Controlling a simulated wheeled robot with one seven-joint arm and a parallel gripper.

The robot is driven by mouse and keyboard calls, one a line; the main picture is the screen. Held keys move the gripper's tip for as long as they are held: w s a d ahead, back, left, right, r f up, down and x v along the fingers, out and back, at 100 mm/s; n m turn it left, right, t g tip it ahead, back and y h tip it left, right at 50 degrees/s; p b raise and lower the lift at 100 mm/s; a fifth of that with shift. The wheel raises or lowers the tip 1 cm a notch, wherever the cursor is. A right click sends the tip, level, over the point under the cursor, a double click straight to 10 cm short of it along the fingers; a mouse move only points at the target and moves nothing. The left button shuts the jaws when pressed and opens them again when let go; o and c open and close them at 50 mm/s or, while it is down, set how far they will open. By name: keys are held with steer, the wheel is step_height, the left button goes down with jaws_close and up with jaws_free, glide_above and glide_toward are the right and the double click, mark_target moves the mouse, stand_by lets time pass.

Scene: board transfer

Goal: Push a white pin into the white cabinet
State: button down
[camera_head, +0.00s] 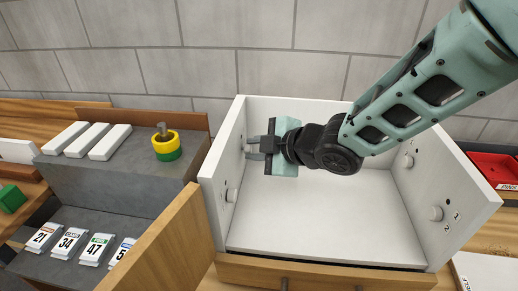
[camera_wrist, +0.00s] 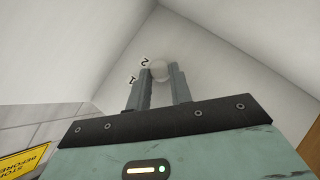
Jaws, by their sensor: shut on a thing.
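The white cabinet (camera_head: 325,215) is an open-topped box with white side walls. My gripper (camera_head: 252,148) reaches into it from the right, with its fingertips at the inner face of the left wall. In the wrist view my gripper (camera_wrist: 160,80) is shut on a round white pin (camera_wrist: 160,70) between the fingertips, in front of a white wall marked with small digits. Whether the pin sits in a hole is hidden.
A grey stepped stand (camera_head: 120,180) at left carries white blocks (camera_head: 90,140), a yellow-green ring (camera_head: 166,147) and numbered cards (camera_head: 80,245). A wooden panel (camera_head: 165,245) stands at the cabinet's front left. A red tray (camera_head: 495,170) lies right. The cabinet floor is clear.

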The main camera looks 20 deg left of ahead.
steer(key=shift+s+a, duration=0.1)
steer(key=shift+a, duration=0.2)
steer(key=c, duration=1.2)
jaws_free()
steer(key=shift+o, duration=0.2)
steer(key=b+v, duration=0.1)
steer(key=v, duration=1.6)
steer(key=shift+d+b, duration=0.25)
steer(key=shift+b, duration=0.1)
